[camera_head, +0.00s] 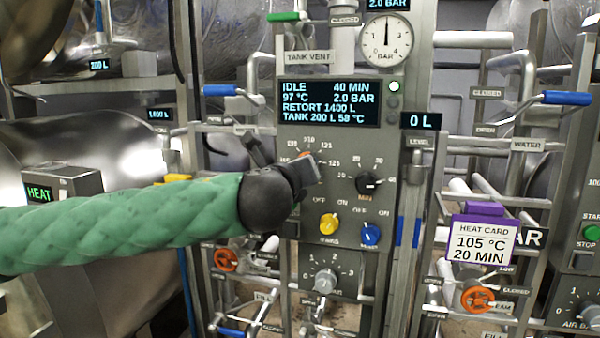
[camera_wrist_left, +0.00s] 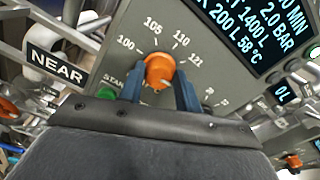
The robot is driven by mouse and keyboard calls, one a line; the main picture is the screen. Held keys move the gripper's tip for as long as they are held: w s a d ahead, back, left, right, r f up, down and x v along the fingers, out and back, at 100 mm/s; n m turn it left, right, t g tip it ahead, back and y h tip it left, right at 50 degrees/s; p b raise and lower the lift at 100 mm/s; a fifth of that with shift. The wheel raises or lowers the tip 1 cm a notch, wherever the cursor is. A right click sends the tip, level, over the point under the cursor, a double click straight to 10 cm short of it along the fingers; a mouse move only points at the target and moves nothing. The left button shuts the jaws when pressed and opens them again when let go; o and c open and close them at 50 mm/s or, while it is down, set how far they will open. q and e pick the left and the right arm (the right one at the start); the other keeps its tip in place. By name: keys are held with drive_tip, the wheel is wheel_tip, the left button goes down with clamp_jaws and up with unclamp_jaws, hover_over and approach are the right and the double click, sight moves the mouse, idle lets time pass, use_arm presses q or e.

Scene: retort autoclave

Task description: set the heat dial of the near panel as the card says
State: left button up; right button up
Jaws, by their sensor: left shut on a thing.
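The orange heat dial (camera_wrist_left: 160,72) is on the grey near panel (camera_wrist_left: 195,62), with 100, 105, 110 and 121 around its upper side. My left gripper (camera_wrist_left: 158,92) is shut on the dial, one finger on each side. I cannot tell exactly which mark the dial points to. In the head view the gripper (camera_head: 304,170) hides most of the dial. The heat card (camera_head: 480,243), in a purple clip, reads 105 °C, 20 MIN. The panel display (camera_head: 328,103) reads IDLE, 40 MIN, 97 °C, 2.0 BAR. My right gripper is not in view.
A black minutes dial (camera_head: 368,183) is right of the heat dial. A yellow knob (camera_head: 329,224) and a blue knob (camera_head: 371,234) sit below. A green START button (camera_wrist_left: 108,94) is close to the left finger in the wrist view. A NEAR sign (camera_wrist_left: 56,66) is beside the panel.

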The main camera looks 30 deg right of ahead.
use_arm(q)
drive_tip(key=shift+f+m+b, duration=0.2)
drive_tip(key=shift+m+b, duration=0.1)
drive_tip(key=shift+m, duration=0.7)
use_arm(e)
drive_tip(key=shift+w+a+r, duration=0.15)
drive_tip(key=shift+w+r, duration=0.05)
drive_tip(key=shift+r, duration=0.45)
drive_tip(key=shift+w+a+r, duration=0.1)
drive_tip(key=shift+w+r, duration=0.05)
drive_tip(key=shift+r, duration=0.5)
use_arm(q)
drive_tip(key=o, duration=1)
drive_tip(key=shift+r, duration=0.1)
drive_tip(key=shift+c, duration=0.2)
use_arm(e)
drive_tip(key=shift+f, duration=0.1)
use_arm(q)
drive_tip(key=b+v, duration=0.3)
drive_tip(key=v, duration=0.4)
drive_tip(key=shift+s+a, duration=0.25)
drive_tip(key=shift+s, duration=0.05)
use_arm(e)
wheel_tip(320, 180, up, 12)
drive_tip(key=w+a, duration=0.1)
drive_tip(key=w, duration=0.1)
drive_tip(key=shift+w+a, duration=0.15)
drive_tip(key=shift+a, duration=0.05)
